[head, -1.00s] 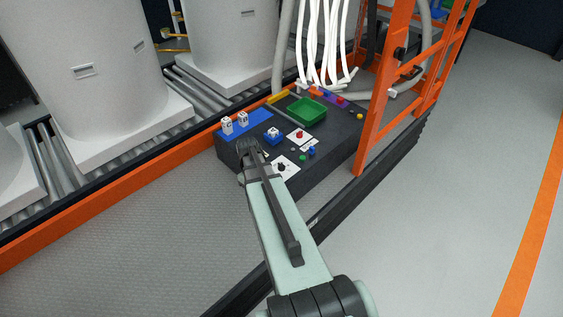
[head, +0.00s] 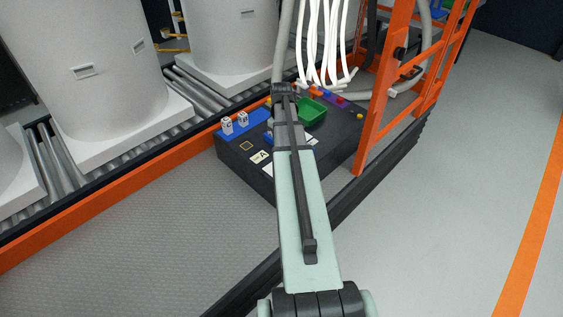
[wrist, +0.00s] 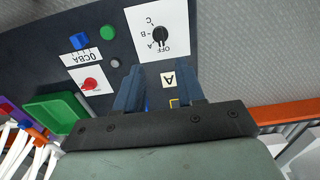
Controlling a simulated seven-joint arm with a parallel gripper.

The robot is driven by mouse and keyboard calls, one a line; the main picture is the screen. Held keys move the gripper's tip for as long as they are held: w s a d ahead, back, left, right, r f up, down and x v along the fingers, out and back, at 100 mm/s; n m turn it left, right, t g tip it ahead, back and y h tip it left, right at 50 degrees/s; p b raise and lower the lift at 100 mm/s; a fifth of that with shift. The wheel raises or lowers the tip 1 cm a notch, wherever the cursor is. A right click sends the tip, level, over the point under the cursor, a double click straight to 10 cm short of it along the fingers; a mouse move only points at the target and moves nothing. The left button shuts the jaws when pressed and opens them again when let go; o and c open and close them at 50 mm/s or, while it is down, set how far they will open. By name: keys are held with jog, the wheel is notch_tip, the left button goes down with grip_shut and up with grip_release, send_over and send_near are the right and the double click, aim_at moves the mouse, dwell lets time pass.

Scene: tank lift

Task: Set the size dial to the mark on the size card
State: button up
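The size dial is a black knob (wrist: 160,37) on a white plate (wrist: 140,22) marked OFF, A, B and C, at the top of the wrist view. I cannot clearly tell which mark it points to. In the head view my arm covers the knob. The size card (wrist: 169,79), white with a black A, shows between my fingers in the wrist view; it also lies on the dark panel in the head view (head: 260,157). My gripper (wrist: 160,78) is open and empty, its fingers apart.
The panel also carries a red knob (wrist: 91,84), blue (wrist: 80,40) and green (wrist: 107,33) buttons, and a green tray (head: 313,109). White blocks (head: 227,125) stand on a blue strip at left. White hoses (head: 325,40) hang behind; an orange frame (head: 385,90) stands right.

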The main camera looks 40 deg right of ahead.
notch_tip(320, 180, down, 12)
jog(key=shift+f, duration=0.1)
dwell(0.5)
grip_shut()
dwell(0.4)
